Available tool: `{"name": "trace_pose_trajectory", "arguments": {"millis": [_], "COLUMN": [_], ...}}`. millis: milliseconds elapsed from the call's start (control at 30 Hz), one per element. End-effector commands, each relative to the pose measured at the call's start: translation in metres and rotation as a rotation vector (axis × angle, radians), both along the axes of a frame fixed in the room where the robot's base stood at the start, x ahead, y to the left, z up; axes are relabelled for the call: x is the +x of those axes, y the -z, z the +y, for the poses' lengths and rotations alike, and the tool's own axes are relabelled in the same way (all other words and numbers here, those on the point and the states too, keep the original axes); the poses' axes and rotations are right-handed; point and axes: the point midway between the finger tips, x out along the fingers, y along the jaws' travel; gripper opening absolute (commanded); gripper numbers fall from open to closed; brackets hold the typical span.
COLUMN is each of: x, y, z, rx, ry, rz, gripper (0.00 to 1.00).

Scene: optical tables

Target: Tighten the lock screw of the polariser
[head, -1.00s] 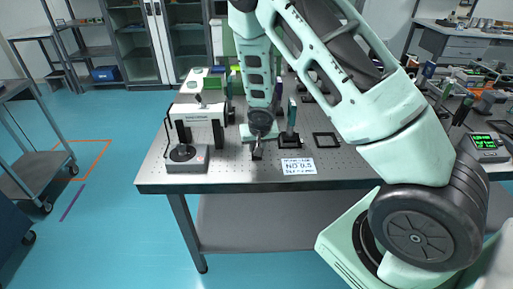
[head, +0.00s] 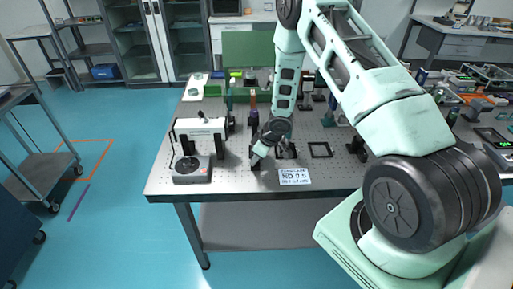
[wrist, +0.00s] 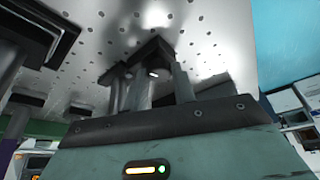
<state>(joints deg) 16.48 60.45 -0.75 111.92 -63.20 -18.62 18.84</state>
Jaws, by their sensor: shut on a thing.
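My gripper (head: 257,158) is low over the front of the optical table (head: 215,186), tilted, with its tips at a small dark mount (head: 255,166). In the wrist view, the gripper (wrist: 155,90) is shut around a part of a dark mount (wrist: 150,55) over the perforated tabletop. I take this mount for the polariser, but its optic does not show clearly. The lock screw itself is hidden between the fingers or too small to make out.
A white-and-black instrument (head: 200,130) with a grey control box (head: 192,169) stands left of my gripper. A white label card (head: 294,177) lies to the right, and a black square frame (head: 320,150) lies behind it. Several posts stand farther back.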

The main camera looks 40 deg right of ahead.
Motion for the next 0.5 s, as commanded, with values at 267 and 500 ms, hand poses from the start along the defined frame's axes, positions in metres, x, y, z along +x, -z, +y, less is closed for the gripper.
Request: {"name": "trace_pose_trajectory", "arguments": {"millis": [267,500], "x": [-0.0003,0.0003], "y": [-0.0067,-0.0038], "z": [-0.0017,-0.0016], "rx": [0.0,-0.001], "ry": [-0.179,-0.275], "rz": [0.002,0.002], "gripper": [0.03,0.03]}}
